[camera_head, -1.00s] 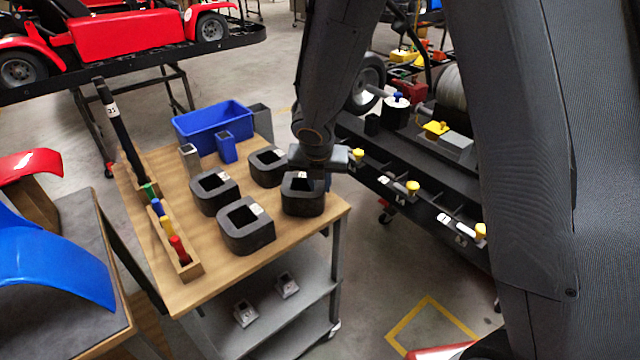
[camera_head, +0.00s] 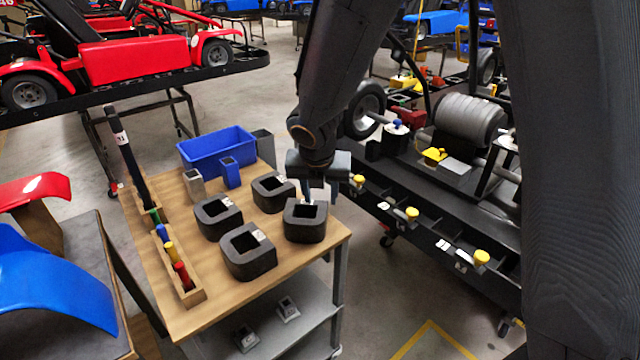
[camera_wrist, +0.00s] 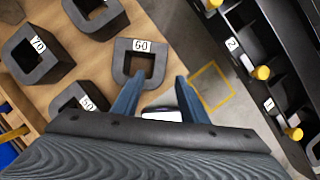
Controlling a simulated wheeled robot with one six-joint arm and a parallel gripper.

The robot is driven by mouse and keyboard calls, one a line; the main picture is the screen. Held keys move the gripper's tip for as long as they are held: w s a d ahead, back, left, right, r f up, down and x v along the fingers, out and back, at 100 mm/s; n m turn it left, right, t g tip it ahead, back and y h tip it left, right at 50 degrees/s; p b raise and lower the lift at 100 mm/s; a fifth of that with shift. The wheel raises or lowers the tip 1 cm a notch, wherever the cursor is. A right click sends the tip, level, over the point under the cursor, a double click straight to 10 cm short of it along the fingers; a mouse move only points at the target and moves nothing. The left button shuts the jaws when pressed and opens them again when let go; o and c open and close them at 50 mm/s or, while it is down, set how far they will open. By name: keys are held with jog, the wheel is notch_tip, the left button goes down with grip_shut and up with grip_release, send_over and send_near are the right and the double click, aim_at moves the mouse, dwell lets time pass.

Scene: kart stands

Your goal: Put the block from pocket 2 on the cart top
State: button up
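The dark rack (camera_head: 400,222) on the right has a row of pockets with white number labels. In the wrist view, labels 2 (camera_wrist: 232,43) and 1 (camera_wrist: 269,104) show on it, with yellow-knobbed pieces (camera_wrist: 261,72) standing beside them. The pocket interiors are mostly hidden. The cart top (camera_head: 190,318) is light wood and holds several black hollow blocks. My gripper (camera_head: 319,194) is above the right edge of the cart top, close over the nearest-right black block (camera_head: 305,224). In the wrist view its blue fingers (camera_wrist: 160,88) are apart with nothing held between them.
A blue bin (camera_head: 215,152), a small blue block (camera_head: 230,173) and a grey block (camera_head: 194,187) stand at the cart's back. A wooden strip of coloured pegs (camera_head: 181,275) lines its left side. The front middle of the top is bare. A floor gap separates cart and rack.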

jog(key=s+d+r+m+g, duration=0.1)
jog(key=s+d+m, duration=0.5)
jog(key=m, duration=1.1)
jog(key=s+d+r+m+g, duration=0.1)
jog(key=s+d+m, duration=0.6)
jog(key=s+m, duration=0.4)
jog(key=m, duration=0.5)
jog(key=shift+s+d+r+m+g+y, duration=0.2)
jog(key=shift+d+r+m+g+y, duration=0.1)
jog(key=shift+m+g+y, duration=0.1)
jog(key=shift+f, duration=0.15)
notch_tip(320, 180, down, 3)
jog(key=shift+r+b, duration=0.1)
jog(key=shift+b, duration=1.15)
